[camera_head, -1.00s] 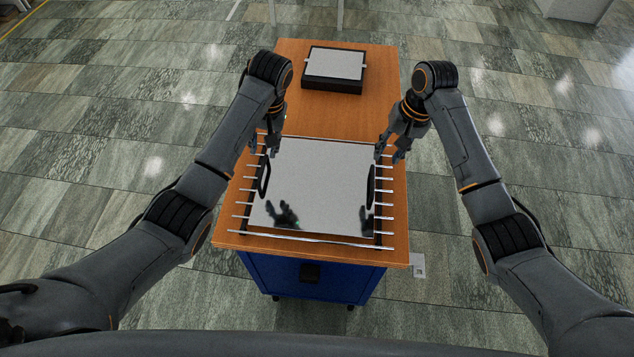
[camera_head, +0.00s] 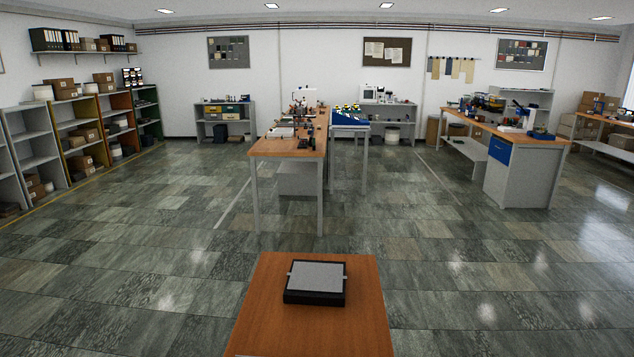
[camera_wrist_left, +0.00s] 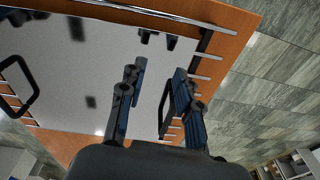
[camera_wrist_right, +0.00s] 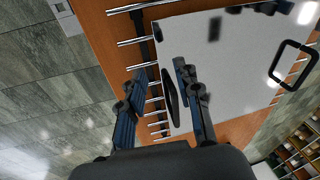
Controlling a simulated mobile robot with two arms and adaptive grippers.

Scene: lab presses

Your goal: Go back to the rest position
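My left gripper (camera_wrist_left: 158,72) shows in the left wrist view with its two fingers apart and nothing held. My right gripper (camera_wrist_right: 160,70) in the right wrist view is also open and empty. Both stand over a light grey plate with black loop handles; the plate shows in the left wrist view (camera_wrist_left: 70,50) and the right wrist view (camera_wrist_right: 240,65). In each wrist view the nearer handle appears between the fingers, apart from them as far as I can tell. Neither gripper is in the head view.
The orange-brown table top (camera_head: 270,320) is ahead of me and bears a black block with a grey top (camera_head: 316,280). Floor is free around the table. Workbenches (camera_head: 290,148) and shelves (camera_head: 75,135) stand farther off.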

